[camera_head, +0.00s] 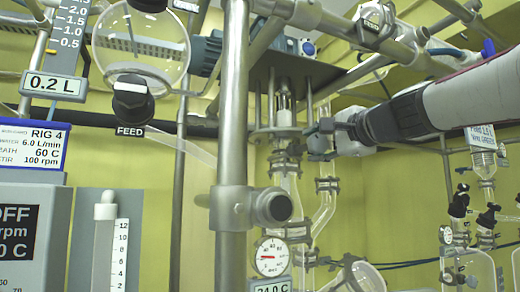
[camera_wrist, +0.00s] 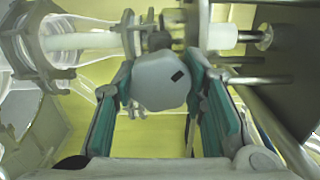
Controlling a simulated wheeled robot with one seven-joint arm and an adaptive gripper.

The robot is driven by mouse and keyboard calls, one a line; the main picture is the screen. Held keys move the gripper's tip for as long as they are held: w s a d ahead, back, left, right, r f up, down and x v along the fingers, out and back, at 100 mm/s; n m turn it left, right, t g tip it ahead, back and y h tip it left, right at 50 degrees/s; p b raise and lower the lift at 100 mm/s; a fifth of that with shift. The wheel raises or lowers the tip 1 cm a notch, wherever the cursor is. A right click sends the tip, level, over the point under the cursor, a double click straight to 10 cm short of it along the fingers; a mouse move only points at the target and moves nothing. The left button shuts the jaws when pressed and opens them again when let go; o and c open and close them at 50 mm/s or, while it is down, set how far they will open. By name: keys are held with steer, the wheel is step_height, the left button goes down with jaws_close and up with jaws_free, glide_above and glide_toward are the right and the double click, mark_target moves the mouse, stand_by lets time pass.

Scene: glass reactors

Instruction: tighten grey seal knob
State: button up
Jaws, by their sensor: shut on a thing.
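The grey seal knob (camera_wrist: 160,82), rounded with flat facets and a small black mark, sits between the fingers in the wrist view. My gripper (camera_wrist: 161,72) is shut on it, with one teal-padded finger at each side. Behind the knob, a dark fitting and white shaft section join glass parts. In the head view, my gripper (camera_head: 334,134) reaches in from the right to the stirrer shaft seal above the glass column (camera_head: 286,185). The knob is hard to pick out there, being small and mostly covered by the fingers.
A thick metal post (camera_head: 232,110) with a clamp (camera_head: 245,208) stands in front, left of my gripper. A round dial gauge (camera_head: 271,257) hangs below. A glass feed flask (camera_head: 140,45) is at upper left. More glassware (camera_head: 470,265) stands at lower right.

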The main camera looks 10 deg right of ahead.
steer(key=m+p, duration=0.2)
steer(key=m, duration=0.4)
steer(key=shift+m+p, duration=0.3)
steer(key=m+p, duration=0.3)
steer(key=m, duration=0.3)
steer(key=shift+f, duration=0.1)
steer(key=m+p, duration=0.4)
steer(key=m, duration=0.2)
steer(key=shift+s+a+m, duration=0.1)
steer(key=shift+a+m, duration=0.05)
steer(key=shift+m, duration=0.15)
steer(key=m+p, duration=0.2)
steer(key=m, duration=0.2)
steer(key=shift+a+f+m+p, duration=0.1)
steer(key=shift+m+p, duration=0.85)
steer(key=shift+m, duration=0.25)
steer(key=o, duration=1.2)
